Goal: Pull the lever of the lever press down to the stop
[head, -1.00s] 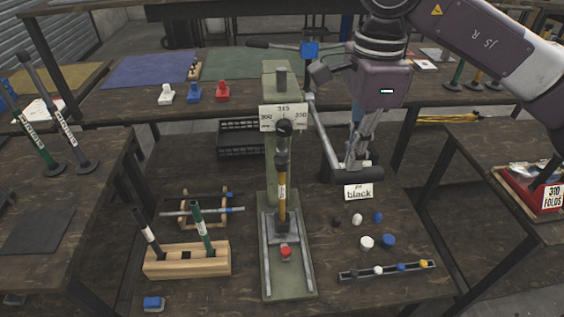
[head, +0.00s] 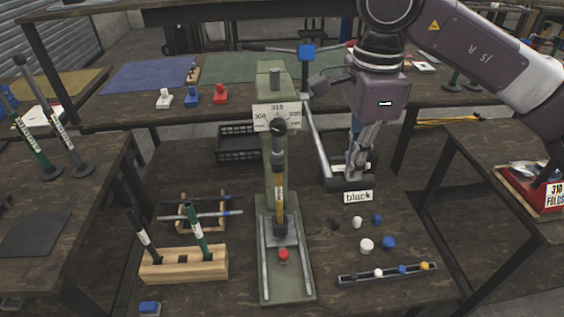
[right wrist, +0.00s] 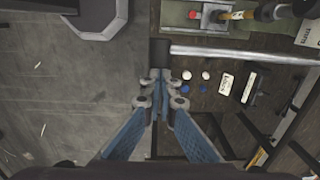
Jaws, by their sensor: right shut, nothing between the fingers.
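The green lever press (head: 272,190) stands upright mid-table. Its silver lever (head: 315,135) slants down on the press's right side to a black crosswise grip (head: 345,184). In the right wrist view the lever (right wrist: 235,52) runs right from the black grip (right wrist: 160,53). My right gripper (head: 356,172) is shut and empty, with its fingertips at the black grip, seemingly against it; exact contact is unclear. Its closed fingers (right wrist: 158,78) also show in the right wrist view. The press's dial plate (head: 277,116) carries numbers around 315. My left gripper is out of view.
A card reading "black" (head: 358,196), loose white and blue pieces (head: 366,244) and a slotted rail (head: 387,273) lie right of the press. A wooden holder (head: 184,265) with rods stands left. A black crate (head: 238,143) sits behind.

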